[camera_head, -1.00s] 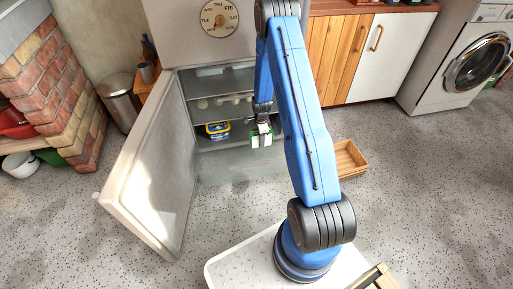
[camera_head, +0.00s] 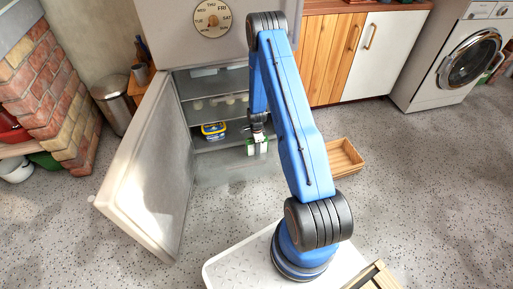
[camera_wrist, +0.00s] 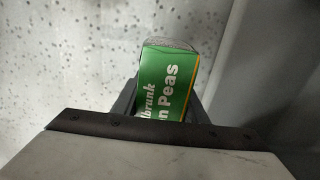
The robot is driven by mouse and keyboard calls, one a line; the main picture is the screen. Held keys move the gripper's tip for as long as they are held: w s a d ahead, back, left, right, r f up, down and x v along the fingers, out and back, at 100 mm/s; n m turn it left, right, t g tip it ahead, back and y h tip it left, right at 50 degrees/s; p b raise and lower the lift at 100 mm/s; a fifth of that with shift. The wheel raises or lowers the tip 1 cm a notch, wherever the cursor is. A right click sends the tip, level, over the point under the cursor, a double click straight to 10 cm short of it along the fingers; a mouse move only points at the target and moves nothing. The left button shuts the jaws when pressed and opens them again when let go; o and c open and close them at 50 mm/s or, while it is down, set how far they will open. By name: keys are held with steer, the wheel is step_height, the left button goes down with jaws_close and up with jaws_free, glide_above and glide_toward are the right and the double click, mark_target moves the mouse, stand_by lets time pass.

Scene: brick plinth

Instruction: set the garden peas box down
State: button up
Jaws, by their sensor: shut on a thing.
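The garden peas box (camera_wrist: 165,82) is green with white lettering reading "Peas" in the wrist view. My gripper (camera_wrist: 158,108) is shut on it, one finger on each side. In the head view the box (camera_head: 252,150) looks small, green and white, and hangs from my gripper (camera_head: 258,142) in front of the open fridge's lower shelves. I cannot tell whether the box's underside touches anything.
The fridge door (camera_head: 140,175) stands open at the left. A blue and yellow tub (camera_head: 214,129) sits on a fridge shelf (camera_head: 222,143), left of my gripper. A wooden crate (camera_head: 345,158) lies on the floor to the right.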

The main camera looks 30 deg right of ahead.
steer(key=o, duration=1.4)
step_height(320, 180, up, 12)
steer(key=shift+r, duration=0.15)
steer(key=s+a+r+n+t, duration=0.1)
steer(key=s+a+r+n, duration=0.25)
steer(key=r, duration=0.85)
steer(key=s+a+r+n, duration=0.3)
steer(key=a+r, duration=0.1)
steer(key=r, duration=0.9)
steer(key=s+a+r+n+t, duration=0.1)
steer(key=s+a+r+n, duration=0.25)
steer(key=r, duration=0.85)
steer(key=s+a+r+n+t, duration=0.1)
steer(key=s+a+r+n, duration=0.15)
steer(key=s+r, duration=0.4)
steer(key=s+a+r+n, duration=0.2)
steer(key=s+r+n, duration=0.1)
steer(key=s+r, duration=0.3)
steer(key=shift+s+a+r+n+t, duration=0.45)
steer(key=shift+s+n, duration=0.5)
steer(key=shift+s, duration=1.95)
steer(key=shift+s+a+r+n+t, duration=0.2)
steer(key=shift+s+a+n, duration=0.6)
steer(key=shift+s, duration=2.15)
steer(key=shift+s+a+r+n+t, duration=0.3)
steer(key=shift+s+n, duration=0.8)
steer(key=shift+s, duration=1.8)
